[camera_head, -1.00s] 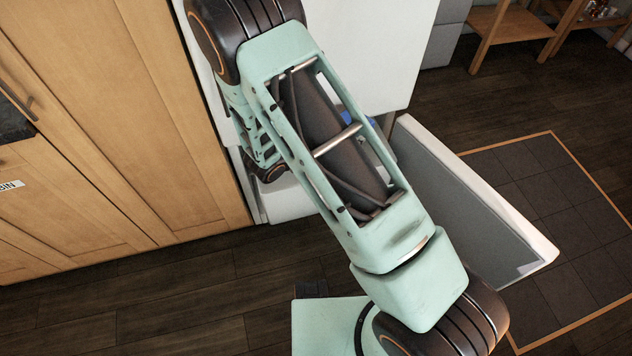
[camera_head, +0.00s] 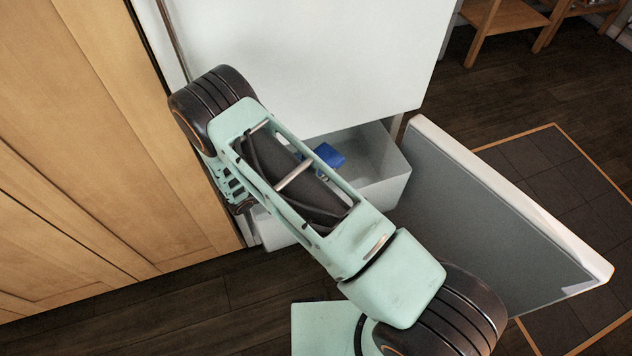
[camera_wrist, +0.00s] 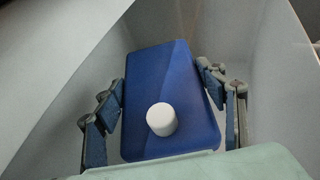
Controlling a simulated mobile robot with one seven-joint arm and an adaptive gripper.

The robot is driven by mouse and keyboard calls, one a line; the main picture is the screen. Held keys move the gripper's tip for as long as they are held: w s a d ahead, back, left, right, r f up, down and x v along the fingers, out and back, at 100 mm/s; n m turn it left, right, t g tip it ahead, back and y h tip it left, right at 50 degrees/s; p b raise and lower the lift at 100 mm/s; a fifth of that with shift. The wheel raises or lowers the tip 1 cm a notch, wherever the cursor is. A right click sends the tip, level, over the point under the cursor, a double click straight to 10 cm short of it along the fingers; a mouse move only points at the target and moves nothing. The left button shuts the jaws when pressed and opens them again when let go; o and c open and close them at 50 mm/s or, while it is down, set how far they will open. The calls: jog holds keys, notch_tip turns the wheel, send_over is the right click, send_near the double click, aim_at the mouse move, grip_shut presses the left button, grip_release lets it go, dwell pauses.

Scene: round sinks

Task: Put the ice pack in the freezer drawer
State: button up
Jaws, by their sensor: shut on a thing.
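The ice pack is a flat blue block with a round white cap (camera_wrist: 172,80). In the wrist view it lies between the two fingers of my gripper (camera_wrist: 160,88), which is shut on its sides. In the head view part of the ice pack (camera_head: 330,156) shows over the inside of the pulled-out freezer drawer (camera_head: 388,188). Pale drawer walls (camera_wrist: 275,85) surround it in the wrist view. Whether it touches the drawer floor I cannot tell. In the head view my arm hides the gripper and the left part of the drawer.
The open freezer door (camera_head: 490,215) stands to the right of the drawer. A white upper fridge door (camera_head: 310,60) is above it. Wooden cupboards (camera_head: 80,130) are close on the left. A wooden shelf (camera_head: 505,25) is at the far right.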

jog(key=shift+w+f, duration=0.2)
jog(key=shift+f, duration=0.1)
jog(key=b+x, duration=0.1)
jog(key=x, duration=0.4)
jog(key=f+b+x, duration=0.1)
jog(key=x, duration=0.4)
jog(key=f+b+x, duration=0.1)
jog(key=x, duration=0.5)
jog(key=shift+s+a, duration=0.3)
jog(key=shift+r, duration=0.15)
jog(key=shift+f+b, duration=0.4)
jog(key=shift+b, duration=0.25)
jog(key=shift+f, duration=0.25)
jog(key=o, duration=1.5)
